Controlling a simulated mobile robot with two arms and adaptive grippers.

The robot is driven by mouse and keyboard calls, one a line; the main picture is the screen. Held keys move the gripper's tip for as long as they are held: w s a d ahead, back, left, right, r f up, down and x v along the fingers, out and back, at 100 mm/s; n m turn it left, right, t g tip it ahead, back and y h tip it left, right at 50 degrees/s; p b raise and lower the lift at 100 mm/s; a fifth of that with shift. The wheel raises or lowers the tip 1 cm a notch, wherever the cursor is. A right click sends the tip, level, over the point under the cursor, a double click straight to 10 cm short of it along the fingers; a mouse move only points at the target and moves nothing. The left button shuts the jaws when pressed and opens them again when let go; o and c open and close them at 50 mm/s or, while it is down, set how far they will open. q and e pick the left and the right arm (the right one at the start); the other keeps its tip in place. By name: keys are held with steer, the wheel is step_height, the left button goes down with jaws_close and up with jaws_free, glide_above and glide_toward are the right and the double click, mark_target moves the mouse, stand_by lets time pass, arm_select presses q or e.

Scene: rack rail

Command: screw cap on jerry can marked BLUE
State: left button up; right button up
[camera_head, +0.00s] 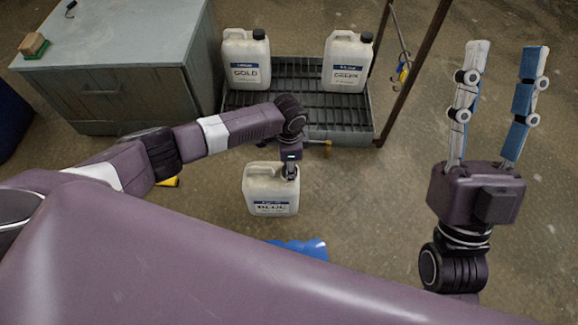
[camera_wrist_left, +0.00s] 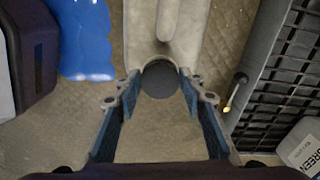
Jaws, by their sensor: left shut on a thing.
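The white jerry can marked BLUE (camera_head: 270,192) stands upright on the floor in front of the grated pallet. In the left wrist view its pale body (camera_wrist_left: 190,25) runs up from a round dark cap (camera_wrist_left: 160,79). My left gripper (camera_head: 290,172) reaches down over the can's right top corner. In the left wrist view its fingertips (camera_wrist_left: 160,85) are shut on the dark cap, one on each side. The cap sits at the can's neck; how tightly it is screwed I cannot tell. My right gripper (camera_head: 507,52) is open and empty, raised at the right.
Two capped white cans, GOLD (camera_head: 246,62) and one that reads GREEN (camera_wrist_left: 304,148) in the left wrist view, stand on the dark grated pallet (camera_head: 298,80). A grey cabinet (camera_head: 110,75) stands at left. A blue object (camera_head: 305,248) lies near the can.

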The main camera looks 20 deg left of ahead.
arm_select(q)
steer(key=m, duration=0.4)
steer(key=shift+d, duration=0.1)
steer(key=m, duration=1)
arm_select(e)
steer(key=shift+s, duration=0.1)
arm_select(q)
steer(key=o, duration=0.9)
